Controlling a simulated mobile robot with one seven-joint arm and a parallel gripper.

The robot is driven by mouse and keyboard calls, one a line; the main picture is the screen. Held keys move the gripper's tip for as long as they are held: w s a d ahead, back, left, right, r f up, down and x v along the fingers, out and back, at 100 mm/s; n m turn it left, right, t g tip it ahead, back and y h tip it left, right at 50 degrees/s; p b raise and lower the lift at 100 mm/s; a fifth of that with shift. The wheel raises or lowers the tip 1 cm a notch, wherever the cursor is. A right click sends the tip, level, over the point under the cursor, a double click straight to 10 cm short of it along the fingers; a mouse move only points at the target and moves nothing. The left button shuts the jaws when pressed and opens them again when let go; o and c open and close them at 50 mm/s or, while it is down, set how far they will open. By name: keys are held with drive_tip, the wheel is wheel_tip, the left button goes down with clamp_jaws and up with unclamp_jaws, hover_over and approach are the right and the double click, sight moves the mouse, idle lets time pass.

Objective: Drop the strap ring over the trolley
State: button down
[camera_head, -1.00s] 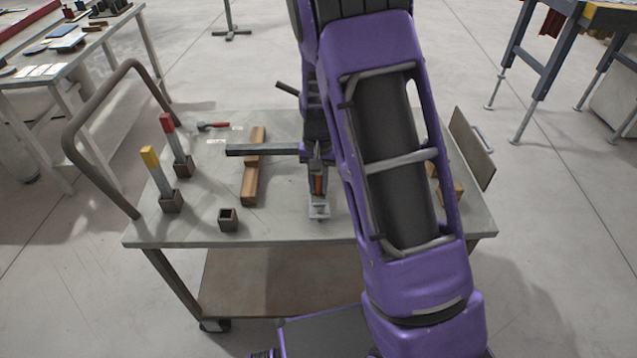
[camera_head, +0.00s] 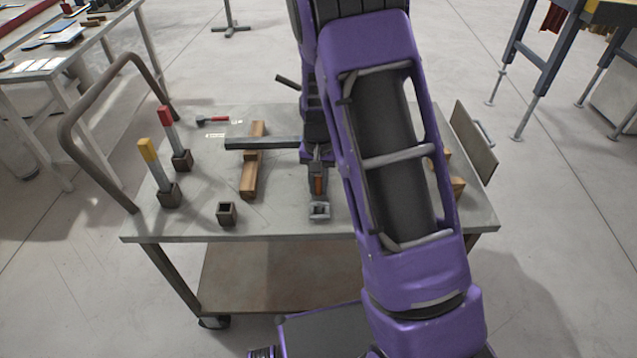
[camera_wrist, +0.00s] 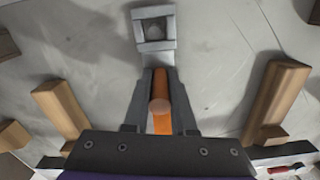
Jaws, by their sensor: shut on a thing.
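My gripper (camera_head: 318,178) points toward the near side of the cart top and is shut on an orange strap piece (camera_wrist: 162,115). A grey square strap ring (camera_wrist: 154,28) with an open middle sits at the strap's far end, beyond the fingertips. In the head view the ring (camera_head: 319,211) shows its opening; whether it touches the cart top I cannot tell. I cannot make out a separate trolley. A dark bar (camera_head: 262,143) lies across wooden blocks and runs behind my gripper and arm, which hide its middle.
Wooden blocks stand left (camera_head: 249,180) and right (camera_head: 457,186) of my gripper. An empty dark socket (camera_head: 226,213) is at the near left. Yellow-topped (camera_head: 148,151) and red-topped (camera_head: 165,117) tools stand upright in sockets. A red-handled tool (camera_head: 213,119) lies behind. The cart top's near edge is clear.

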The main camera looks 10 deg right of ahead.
drive_tip(key=shift+f, duration=0.45)
drive_tip(key=c, duration=0.7)
unclamp_jaws()
drive_tip(key=shift+o, duration=0.2)
wheel_tip(320, 180, up, 17)
drive_tip(key=p, duration=0.2)
drive_tip(key=shift+r+p, duration=0.2)
drive_tip(key=shift+p, duration=0.2)
